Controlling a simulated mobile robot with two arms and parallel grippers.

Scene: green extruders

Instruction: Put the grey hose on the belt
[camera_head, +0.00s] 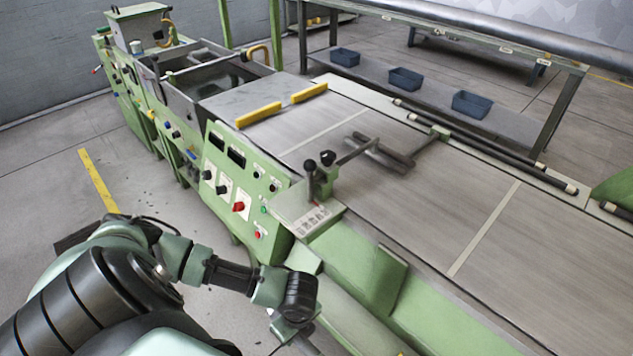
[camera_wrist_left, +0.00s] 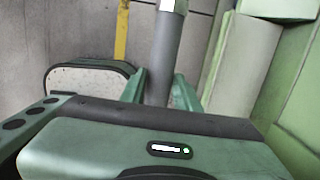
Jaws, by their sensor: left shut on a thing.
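The grey hose (camera_wrist_left: 163,55) stands between the two green fingers of my left gripper (camera_wrist_left: 160,88) in the left wrist view. The gripper is shut on it. The hose runs up to a pale, shiny part at the top edge, and its lower end is hidden behind the gripper body. In the head view my left gripper (camera_head: 293,328) is low at the bottom, in front of the green machine side and below the belt's level. Its fingers are hard to make out there. The wide grey belt (camera_head: 430,215) runs along the machine top, to the right of and beyond the gripper. My right gripper is not in view.
A control panel (camera_head: 235,185) and a lever box (camera_head: 312,208) stand at the belt's near edge. A metal bar assembly (camera_head: 375,152) and yellow bars (camera_head: 258,115) lie across the belt's far part. Blue bins (camera_head: 405,78) sit on a shelf behind. The belt's right part is clear.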

